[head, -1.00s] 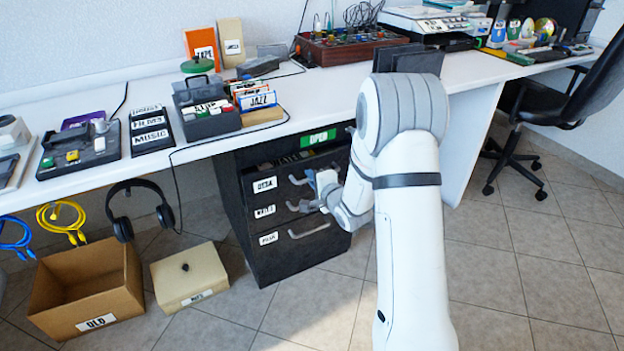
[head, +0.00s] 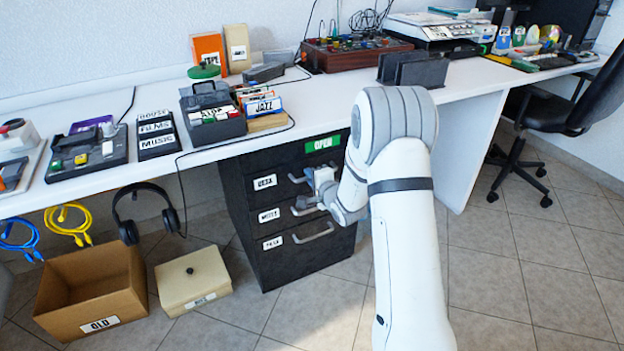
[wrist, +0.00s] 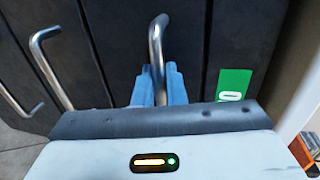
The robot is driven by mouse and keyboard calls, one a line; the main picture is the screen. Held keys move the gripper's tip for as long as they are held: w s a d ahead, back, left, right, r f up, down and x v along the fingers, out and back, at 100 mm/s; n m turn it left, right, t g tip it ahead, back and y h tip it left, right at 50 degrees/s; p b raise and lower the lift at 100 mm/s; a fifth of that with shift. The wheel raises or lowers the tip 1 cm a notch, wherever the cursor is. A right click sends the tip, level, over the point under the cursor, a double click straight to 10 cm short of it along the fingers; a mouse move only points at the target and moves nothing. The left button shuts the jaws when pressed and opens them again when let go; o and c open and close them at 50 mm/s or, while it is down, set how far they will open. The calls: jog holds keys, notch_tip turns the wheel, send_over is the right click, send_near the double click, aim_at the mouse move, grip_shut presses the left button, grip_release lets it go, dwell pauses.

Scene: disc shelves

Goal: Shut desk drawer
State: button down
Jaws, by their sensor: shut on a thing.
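The black desk drawer unit (head: 262,240) stands under the white desk. Its top drawer (head: 265,183) sits flush with the drawers below, with no gap or inside visible. My gripper (head: 322,182) is at the front of the top drawer. In the wrist view, my gripper's blue fingertips (wrist: 159,88) are shut around the silver top handle (wrist: 156,45). The green label (wrist: 234,84) is beside it, and it shows in the head view as an "OPEN" sign (head: 323,144). My arm hides the right part of the unit.
The lower handles (head: 314,233) stick out below my gripper. A cardboard box (head: 92,303) and a beige box (head: 192,280) stand on the floor to the left. The desk top (head: 345,95) above carries several items. The floor to the right is open, with a black chair (head: 550,112).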

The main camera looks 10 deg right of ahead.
jog(key=shift+w+r, duration=0.15)
jog(key=c, duration=1.6)
grip_release()
jog(key=shift+w+a, duration=0.1)
jog(key=v, duration=0.2)
jog(key=p+v, duration=0.1)
jog(key=v, duration=0.2)
jog(key=p+v, duration=0.1)
jog(key=v, duration=0.2)
jog(key=shift+f, duration=0.3)
